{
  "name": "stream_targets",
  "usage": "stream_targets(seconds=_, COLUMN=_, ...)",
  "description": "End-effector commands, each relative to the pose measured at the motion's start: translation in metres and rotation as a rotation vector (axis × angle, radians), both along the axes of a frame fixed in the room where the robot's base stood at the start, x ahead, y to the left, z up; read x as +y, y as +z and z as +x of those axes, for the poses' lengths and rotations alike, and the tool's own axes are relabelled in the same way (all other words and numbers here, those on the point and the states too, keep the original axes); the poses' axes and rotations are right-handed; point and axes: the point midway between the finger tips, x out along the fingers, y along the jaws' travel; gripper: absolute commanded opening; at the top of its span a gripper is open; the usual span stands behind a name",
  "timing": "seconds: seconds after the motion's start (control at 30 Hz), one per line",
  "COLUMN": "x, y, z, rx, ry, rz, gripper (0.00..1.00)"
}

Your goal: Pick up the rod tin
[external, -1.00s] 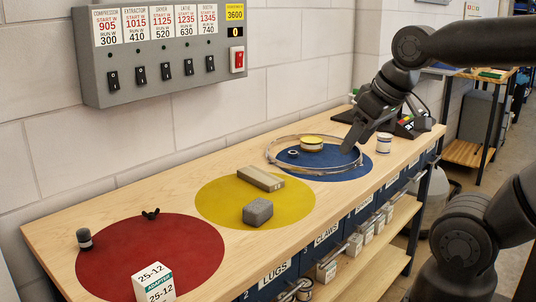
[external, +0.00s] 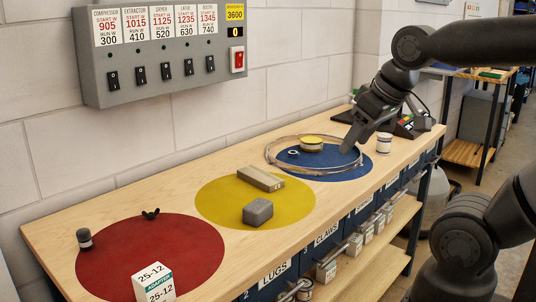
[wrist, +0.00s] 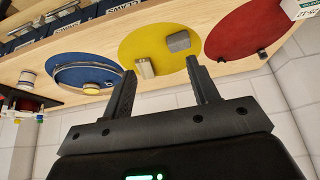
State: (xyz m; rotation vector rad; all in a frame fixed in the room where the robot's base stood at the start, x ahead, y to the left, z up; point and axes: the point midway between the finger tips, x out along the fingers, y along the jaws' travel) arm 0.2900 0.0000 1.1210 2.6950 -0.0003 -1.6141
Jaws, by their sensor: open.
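Two tins show, and I cannot read a label to tell which is the rod tin. A low round tin with a yellow top (external: 312,143) sits on the blue disc, inside a large thin hoop; it also shows in the wrist view (wrist: 92,89). A small white tin with a dark band (external: 384,143) stands upright on the bench, right of the blue disc; it also shows in the wrist view (wrist: 27,77). My gripper (external: 348,147) is above the right part of the blue disc, between the two tins in the picture. In the wrist view my gripper (wrist: 161,85) is open, with nothing between its fingers.
The thin hoop (external: 275,165) and a small ring (external: 293,154) are on the blue disc (external: 335,172). A long block (external: 261,178) and a grey block (external: 258,211) rest on the yellow disc. A dark device (external: 410,126) stands at the bench's far end. The wall runs close behind.

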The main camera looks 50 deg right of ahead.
Motion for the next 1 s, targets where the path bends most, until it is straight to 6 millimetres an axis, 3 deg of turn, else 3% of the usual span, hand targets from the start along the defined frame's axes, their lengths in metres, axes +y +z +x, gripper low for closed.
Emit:
stream_targets(seconds=0.27, x=0.000, y=0.000, z=0.000, rx=0.000, ry=0.000, rz=0.000, gripper=0.55)
stream_targets(seconds=0.5, x=0.000, y=0.000, z=0.000, rx=0.000, ry=0.000, rz=0.000, gripper=0.74)
stream_targets(seconds=0.77, x=-0.001, y=0.001, z=0.002, rx=0.001, ry=-0.004, rz=-0.001, gripper=0.74)
stream_targets(seconds=0.87, x=-0.007, y=0.005, z=0.012, rx=0.007, ry=-0.023, rz=-0.011, gripper=0.74)
stream_targets(seconds=1.0, x=-0.029, y=0.015, z=0.044, rx=0.022, ry=-0.081, rz=-0.037, gripper=0.74)
